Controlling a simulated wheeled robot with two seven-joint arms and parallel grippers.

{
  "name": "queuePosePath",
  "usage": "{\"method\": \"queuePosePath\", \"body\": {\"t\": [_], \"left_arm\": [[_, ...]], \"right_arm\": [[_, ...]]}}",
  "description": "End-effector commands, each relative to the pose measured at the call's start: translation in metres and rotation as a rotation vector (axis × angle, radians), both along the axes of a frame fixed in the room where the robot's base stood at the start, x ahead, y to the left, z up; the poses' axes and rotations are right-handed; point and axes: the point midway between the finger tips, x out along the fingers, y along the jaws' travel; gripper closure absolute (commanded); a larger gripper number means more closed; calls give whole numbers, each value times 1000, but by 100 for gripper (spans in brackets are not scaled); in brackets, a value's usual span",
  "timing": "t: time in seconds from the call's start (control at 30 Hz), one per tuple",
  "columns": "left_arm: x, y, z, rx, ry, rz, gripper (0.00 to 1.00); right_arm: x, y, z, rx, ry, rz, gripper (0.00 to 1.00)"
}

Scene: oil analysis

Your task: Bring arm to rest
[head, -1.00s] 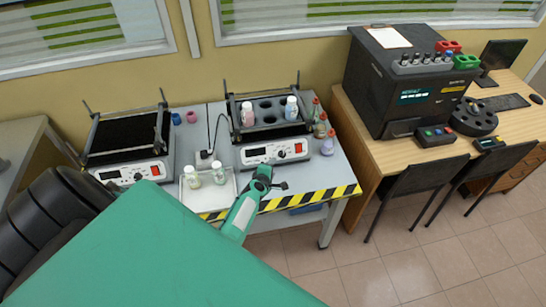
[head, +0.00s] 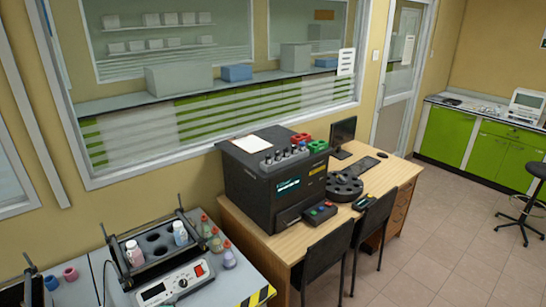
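Neither of my grippers nor my arms shows in the head view now. The shaker with the rack (head: 155,248) stands at the lower left on the grey bench (head: 92,268). A bottle with a pinkish body (head: 134,254) and a white bottle with a bluish cap (head: 180,234) sit in its holes, and other holes are empty. Several small flasks with red or pink caps (head: 215,241) stand on the bench to its right.
A black analyser (head: 262,190) stands on a wooden desk (head: 250,238) with a round black carousel (head: 344,186) and a monitor (head: 342,133). Two dark chairs (head: 328,262) stand at its front. Green cabinets (head: 447,136) and a stool (head: 530,205) are beyond.

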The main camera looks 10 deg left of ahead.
Motion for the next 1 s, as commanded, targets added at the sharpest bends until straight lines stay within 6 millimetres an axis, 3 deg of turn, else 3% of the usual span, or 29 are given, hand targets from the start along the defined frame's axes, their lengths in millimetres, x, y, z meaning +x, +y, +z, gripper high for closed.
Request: {"method": "queuePosePath", "body": {"t": [0.17, 0.27, 0.47, 0.6, 0.8, 1.0], "left_arm": [[-25, -33, 23, 189, 63, -272, 51], [-51, -63, 37, 332, 125, -473, 51], [-120, -118, 63, 607, 265, -842, 51], [-179, -148, 85, 783, 374, -1066, 51], [-254, -171, 122, 969, 509, -1297, 51], [-300, -179, 149, 1062, 594, -1412, 51]], "right_arm": [[-1, -3, 0, -3, 1, 1, 64], [-1, -3, 0, -2, 2, 1, 64], [-3, -2, 0, -3, 3, 0, 64], [-3, -1, 0, -1, 4, -1, 64], [-2, 4, 0, 5, 3, -4, 64], [-2, 5, 0, 5, 3, -4, 64]]}}
